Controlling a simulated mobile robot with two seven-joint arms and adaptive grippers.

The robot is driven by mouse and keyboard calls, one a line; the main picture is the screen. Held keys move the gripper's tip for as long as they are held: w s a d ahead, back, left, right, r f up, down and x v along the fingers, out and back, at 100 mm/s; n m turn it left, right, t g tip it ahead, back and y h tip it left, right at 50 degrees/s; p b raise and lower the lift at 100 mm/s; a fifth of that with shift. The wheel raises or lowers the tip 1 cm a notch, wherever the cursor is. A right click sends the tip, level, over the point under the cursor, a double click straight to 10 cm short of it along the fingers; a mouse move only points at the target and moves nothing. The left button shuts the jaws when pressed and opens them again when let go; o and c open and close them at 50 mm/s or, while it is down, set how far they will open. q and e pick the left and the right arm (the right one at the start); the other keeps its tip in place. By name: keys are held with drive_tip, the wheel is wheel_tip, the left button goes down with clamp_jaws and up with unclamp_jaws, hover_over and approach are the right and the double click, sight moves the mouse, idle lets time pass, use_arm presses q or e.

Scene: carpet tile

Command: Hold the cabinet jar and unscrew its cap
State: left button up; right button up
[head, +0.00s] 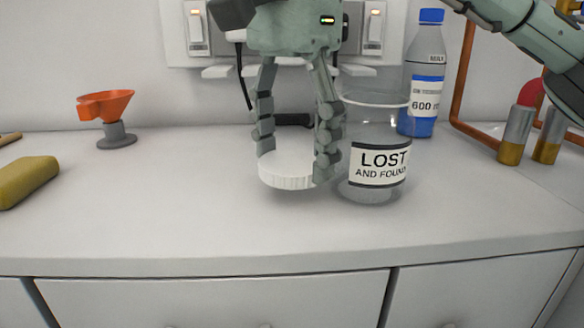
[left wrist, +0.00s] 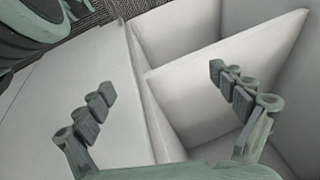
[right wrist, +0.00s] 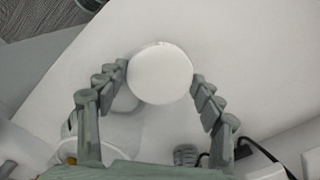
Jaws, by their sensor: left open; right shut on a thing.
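The clear jar (head: 372,135) stands upright and open-topped on the counter, with a "LOST AND FOUND" label facing front. The round white cap (head: 286,178) is off the jar, to its left. My right gripper (head: 294,160) comes down from above and is shut on the cap, one finger on each side; the right finger overlaps the jar's left edge. The cap lies flat, at or just above the counter; I cannot tell which. In the right wrist view the cap (right wrist: 160,73) sits between the fingertips. My left gripper (left wrist: 165,85) is open and empty, outside the head view.
A blue-capped bottle (head: 424,75) stands behind the jar. Two brass-and-grey cylinders (head: 515,135) and copper piping are at right. An orange funnel (head: 105,105) and a yellow block (head: 26,180) are at left. The counter's front strip is clear.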

drive_tip(key=shift+f, duration=1.25)
drive_tip(key=shift+f, duration=0.2)
drive_tip(key=o, duration=1.3)
drive_tip(key=shift+r, duration=0.1)
